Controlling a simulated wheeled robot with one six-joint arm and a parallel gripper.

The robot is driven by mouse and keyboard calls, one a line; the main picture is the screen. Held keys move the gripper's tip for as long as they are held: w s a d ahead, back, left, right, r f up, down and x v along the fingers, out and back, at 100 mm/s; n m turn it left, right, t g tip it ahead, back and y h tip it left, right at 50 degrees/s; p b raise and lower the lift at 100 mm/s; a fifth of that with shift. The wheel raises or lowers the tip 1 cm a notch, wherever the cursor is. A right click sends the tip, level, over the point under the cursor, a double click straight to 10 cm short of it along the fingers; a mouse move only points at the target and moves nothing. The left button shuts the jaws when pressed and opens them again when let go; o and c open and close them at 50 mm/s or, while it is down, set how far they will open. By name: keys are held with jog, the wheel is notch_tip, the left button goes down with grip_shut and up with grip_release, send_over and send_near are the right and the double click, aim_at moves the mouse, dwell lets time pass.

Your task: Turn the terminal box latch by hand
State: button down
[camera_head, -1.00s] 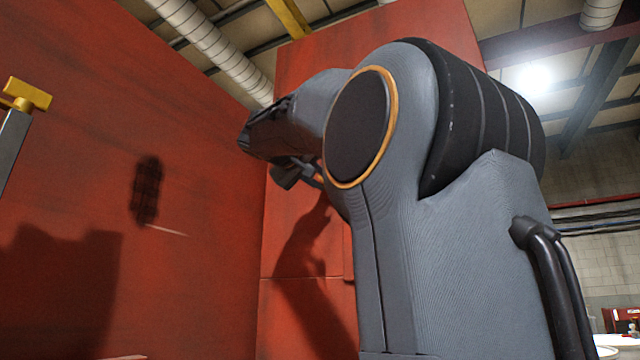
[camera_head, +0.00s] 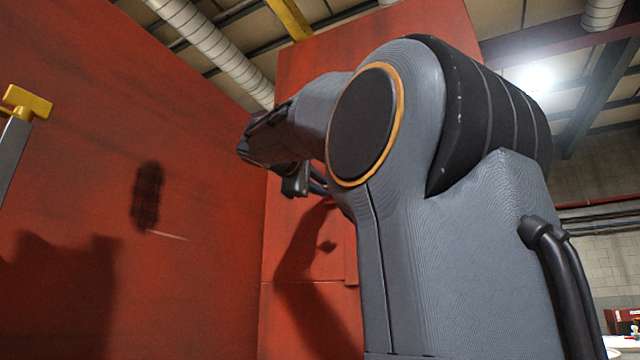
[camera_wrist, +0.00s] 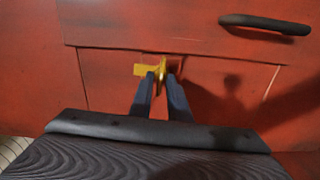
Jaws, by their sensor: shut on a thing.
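The yellow terminal box latch (camera_wrist: 140,70) shows in the wrist view on the front of a red box (camera_wrist: 110,92), just under its upper ledge. My gripper (camera_wrist: 162,78) reaches up to it, with its two dark fingers closed around the latch's upright part. One yellow arm of the latch sticks out to the left of the fingers. The fingers hide part of the latch. In the head view my own arm covers the middle, and the fingers and this latch cannot be made out.
A black handle (camera_wrist: 265,23) sits on the red panel above and right of the latch. In the head view a large red wall (camera_head: 80,150) stands close on the left. A yellow-topped grey post (camera_head: 27,102) is at the left edge.

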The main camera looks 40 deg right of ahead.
jog(key=shift+s+r+n, duration=0.1)
jog(key=shift+n, duration=0.3)
jog(key=c, duration=2.1)
grip_release()
jog(key=shift+o, duration=0.8)
jog(key=shift+d, duration=0.2)
jog(key=shift+a, duration=0.1)
jog(key=b+v, duration=0.2)
jog(key=v, duration=0.5)
jog(key=shift+a, duration=0.4)
